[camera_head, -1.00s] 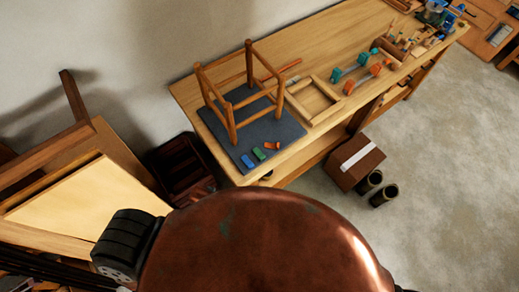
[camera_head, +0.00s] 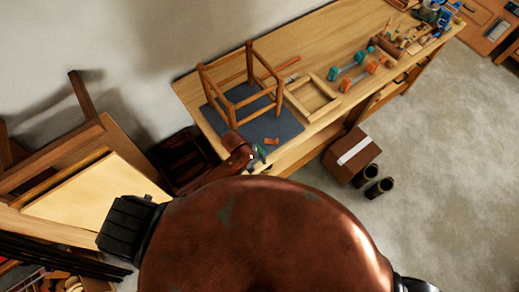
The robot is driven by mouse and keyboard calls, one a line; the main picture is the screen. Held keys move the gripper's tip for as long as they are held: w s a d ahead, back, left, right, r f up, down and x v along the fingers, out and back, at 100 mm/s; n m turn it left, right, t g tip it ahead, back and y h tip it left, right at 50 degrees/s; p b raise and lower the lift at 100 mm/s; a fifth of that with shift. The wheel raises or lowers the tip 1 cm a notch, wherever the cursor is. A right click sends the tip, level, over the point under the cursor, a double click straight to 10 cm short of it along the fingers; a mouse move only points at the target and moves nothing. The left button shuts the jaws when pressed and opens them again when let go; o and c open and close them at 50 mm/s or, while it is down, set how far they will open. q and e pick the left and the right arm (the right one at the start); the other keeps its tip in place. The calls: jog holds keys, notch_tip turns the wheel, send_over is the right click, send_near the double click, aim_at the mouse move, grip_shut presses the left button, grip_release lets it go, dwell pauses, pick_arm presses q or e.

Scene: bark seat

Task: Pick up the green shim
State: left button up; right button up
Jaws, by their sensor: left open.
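The green shim (camera_head: 260,151) lies near the front edge of the dark grey mat (camera_head: 283,123) on the workbench, partly hidden by my left arm and gripper. My left gripper (camera_head: 257,157) is open and small in view, right at the green shim; I cannot tell whether it touches it. An orange shim (camera_head: 271,141) lies just to the right of the green one. The blue shim is hidden behind my left arm. My right gripper is not in view.
A wooden stool frame (camera_head: 240,88) stands on the mat behind the shims. A flat wooden frame (camera_head: 312,98) and clamps (camera_head: 347,66) lie to the right on the workbench (camera_head: 210,64). A cardboard box (camera_head: 351,155) stands on the floor.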

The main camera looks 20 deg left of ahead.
aim_at(262, 152)
pick_arm(q)
jog(key=w+r+n+y, duration=0.1)
jog(key=w+n, duration=0.1)
jog(key=w+d+r+n+g+y, duration=0.1)
jog(key=w+n, duration=0.1)
jog(key=w+r+n+g+p, duration=0.1)
jog(key=w+r, duration=0.1)
jog(key=shift+w+d+n+y, duration=0.3)
jog(key=shift+n+y, duration=0.1)
notch_tip(262, 152, down, 2)
jog(key=shift+w+f, duration=0.1)
jog(key=shift+w+a+f+p, duration=0.15)
jog(key=shift+f+p, duration=0.1)
jog(key=shift+f, duration=0.65)
jog(key=shift+w+f+p, duration=0.1)
jog(key=shift+f+p, duration=0.2)
jog(key=shift+f, duration=0.6)
jog(key=shift+w+a+f+p, duration=0.15)
jog(key=shift+f+p, duration=0.1)
jog(key=shift+f, duration=0.65)
jog(key=shift+c, duration=0.2)
jog(key=c, duration=0.8)
